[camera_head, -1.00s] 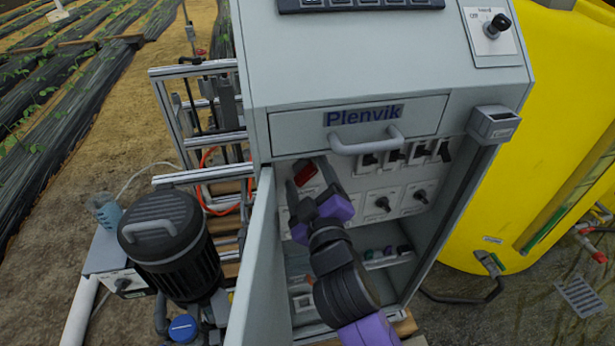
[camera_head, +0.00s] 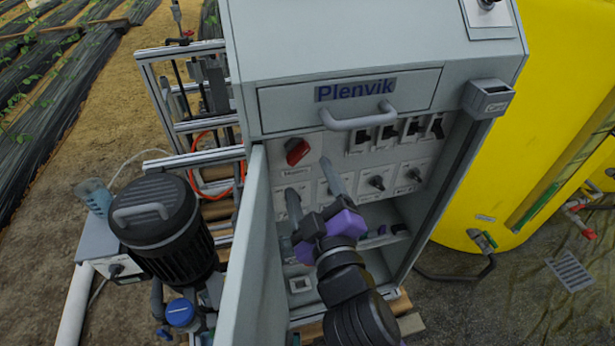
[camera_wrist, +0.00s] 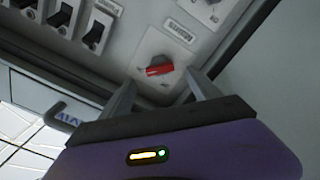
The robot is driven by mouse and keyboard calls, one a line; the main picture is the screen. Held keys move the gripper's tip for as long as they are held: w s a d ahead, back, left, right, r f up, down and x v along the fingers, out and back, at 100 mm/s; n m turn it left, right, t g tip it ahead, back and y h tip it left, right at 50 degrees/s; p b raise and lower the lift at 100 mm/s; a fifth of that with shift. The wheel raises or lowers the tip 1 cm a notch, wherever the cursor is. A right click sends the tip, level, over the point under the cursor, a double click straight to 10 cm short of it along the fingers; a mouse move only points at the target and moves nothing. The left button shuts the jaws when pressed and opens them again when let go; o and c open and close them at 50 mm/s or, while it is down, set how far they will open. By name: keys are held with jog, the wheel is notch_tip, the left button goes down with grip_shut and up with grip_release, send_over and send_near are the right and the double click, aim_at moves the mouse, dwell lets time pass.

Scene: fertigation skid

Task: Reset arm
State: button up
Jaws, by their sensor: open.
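My gripper (camera_head: 309,178) is open and empty, in front of the open cabinet (camera_head: 245,60) labelled Plenvik. Its two grey fingers point up toward the switch panel. The red rotary switch (camera_head: 297,151) is on the panel's upper left, above the fingers in the head view. In the wrist view the red knob (camera_wrist: 159,66) shows beyond the fingertips, and the gripper (camera_wrist: 158,90) has a clear gap between its fingers. The fingers appear apart from the knob.
The cabinet door (camera_head: 250,250) stands open at left of my arm. A drawer handle (camera_head: 358,117) juts out above. Black toggle switches (camera_head: 388,133) and rotary knobs (camera_head: 377,182) fill the panel. A black pump motor (camera_head: 165,230) stands left, a yellow tank (camera_head: 560,110) right.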

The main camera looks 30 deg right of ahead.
dwell(0.4)
jog(key=s+a+f+m+g+y+p, duration=0.15)
jog(key=s+f, duration=0.25)
jog(key=s, duration=0.4)
jog(key=s+d+f+y+p, duration=0.1)
jog(key=s+f+y, duration=0.1)
jog(key=s+f, duration=0.5)
jog(key=s+d+r+m, duration=0.1)
jog(key=s+r+m, duration=0.1)
jog(key=s, duration=0.7)
jog(key=s+d+r+m+g+p, duration=0.1)
jog(key=s+r+m, duration=0.2)
jog(key=s, duration=0.5)
jog(key=shift+s+r, duration=0.4)
